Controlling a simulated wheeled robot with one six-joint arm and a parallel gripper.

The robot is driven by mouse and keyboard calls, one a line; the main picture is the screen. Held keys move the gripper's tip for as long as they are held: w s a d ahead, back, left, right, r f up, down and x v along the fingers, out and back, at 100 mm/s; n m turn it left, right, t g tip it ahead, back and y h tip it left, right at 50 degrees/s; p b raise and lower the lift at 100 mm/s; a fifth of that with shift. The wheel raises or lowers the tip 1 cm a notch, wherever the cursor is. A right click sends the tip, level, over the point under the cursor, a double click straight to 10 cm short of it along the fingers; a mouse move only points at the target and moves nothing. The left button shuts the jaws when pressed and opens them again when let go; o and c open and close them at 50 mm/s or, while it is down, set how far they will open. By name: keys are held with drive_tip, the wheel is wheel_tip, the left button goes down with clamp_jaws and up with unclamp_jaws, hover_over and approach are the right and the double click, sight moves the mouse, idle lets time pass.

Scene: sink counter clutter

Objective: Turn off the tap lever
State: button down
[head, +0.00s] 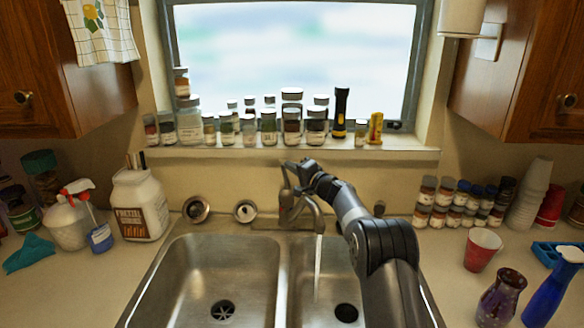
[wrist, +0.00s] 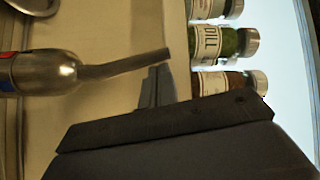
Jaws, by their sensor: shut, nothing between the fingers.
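The metal tap (head: 286,207) stands behind the double sink, and a thin stream of water (head: 318,262) falls from its spout into the right basin. In the wrist view, the tap body (wrist: 45,72) lies at the left with its lever (wrist: 125,65) sticking out toward the jars. My gripper (head: 300,166) is at the tap's top, close to the lever, in the head view. Its shut, empty fingers (wrist: 154,80) show just below the lever's end in the wrist view. I cannot tell whether they touch it. My arm partly hides the tap's right side.
Several spice jars (head: 268,125) and a black flashlight (head: 340,112) line the windowsill (head: 290,153) behind. A white jug (head: 140,205) and spray bottle stand left of the sink. Jars, a red cup (head: 482,248) and a blue bottle (head: 553,288) stand right. Both basins (head: 215,265) look empty.

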drive_tip(key=b, duration=0.3)
drive_tip(key=shift+s+a+f+n, duration=0.15)
drive_tip(key=shift+f+n, duration=0.1)
drive_tip(key=shift+n, duration=0.05)
drive_tip(key=shift+s+b, duration=0.1)
drive_tip(key=shift+b, duration=0.55)
drive_tip(key=shift+s+a+r+n+b, duration=0.15)
drive_tip(key=shift+n+b, duration=0.25)
drive_tip(key=shift+b, duration=0.5)
drive_tip(key=shift+r, duration=0.1)
